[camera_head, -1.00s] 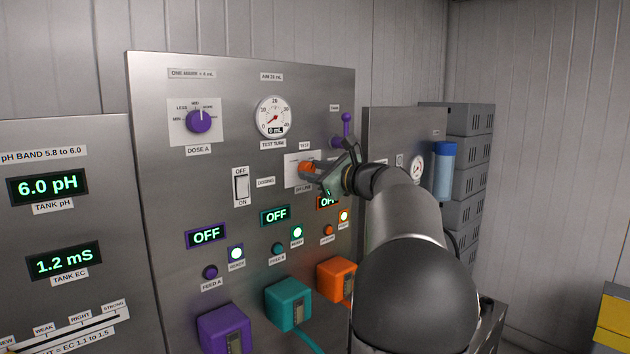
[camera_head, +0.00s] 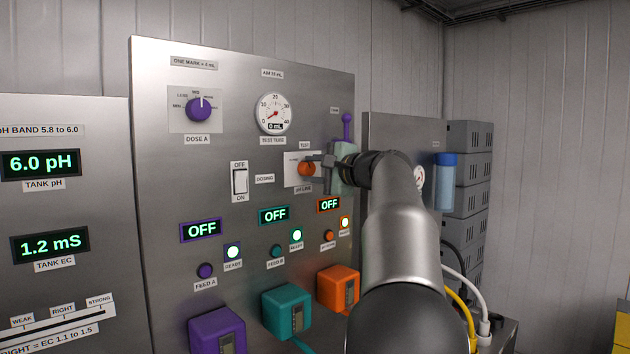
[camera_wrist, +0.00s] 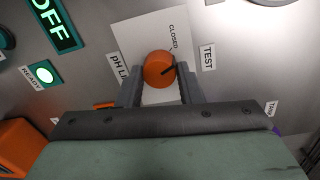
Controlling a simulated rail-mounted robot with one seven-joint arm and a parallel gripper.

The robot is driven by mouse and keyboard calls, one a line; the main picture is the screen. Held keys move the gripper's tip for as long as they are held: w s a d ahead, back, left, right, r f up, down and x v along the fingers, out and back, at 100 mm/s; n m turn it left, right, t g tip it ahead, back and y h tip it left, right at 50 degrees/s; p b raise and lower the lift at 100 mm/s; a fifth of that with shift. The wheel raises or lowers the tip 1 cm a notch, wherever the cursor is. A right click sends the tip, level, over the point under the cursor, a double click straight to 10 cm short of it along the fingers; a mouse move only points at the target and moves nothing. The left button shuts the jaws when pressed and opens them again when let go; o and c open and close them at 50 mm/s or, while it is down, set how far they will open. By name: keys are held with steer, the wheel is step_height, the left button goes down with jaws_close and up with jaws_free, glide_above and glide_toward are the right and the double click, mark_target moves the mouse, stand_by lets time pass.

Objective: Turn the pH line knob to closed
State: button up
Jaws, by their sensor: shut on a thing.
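The orange pH line knob (camera_head: 306,169) sits on a white plate (camera_head: 291,172) on the metal panel. In the wrist view, the knob (camera_wrist: 158,68) lies between the two fingers of my gripper (camera_wrist: 160,80), which is shut on it. A dark pointer line on the knob points right and slightly up in that view. The word CLOSED (camera_wrist: 174,37) is printed on the plate above and right of the knob. A TEST label (camera_wrist: 208,57) is to the right, and a partly covered pH line label (camera_wrist: 118,68) is to the left.
A purple lever (camera_head: 347,128) stands just above my gripper. An orange pump box (camera_head: 339,289) is below.

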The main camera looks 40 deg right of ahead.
steer(key=shift+f+n+b, duration=0.1)
steer(key=shift+n+b, duration=1)
steer(key=shift+n, duration=0.7)
steer(key=o, duration=1)
steer(key=shift+s, duration=0.1)
steer(key=s, duration=0.5)
steer(key=s+b, duration=0.1)
steer(key=s, duration=0.5)
steer(key=s+d+r+b, duration=0.1)
steer(key=s, duration=0.5)
steer(key=shift+s+r, duration=0.1)
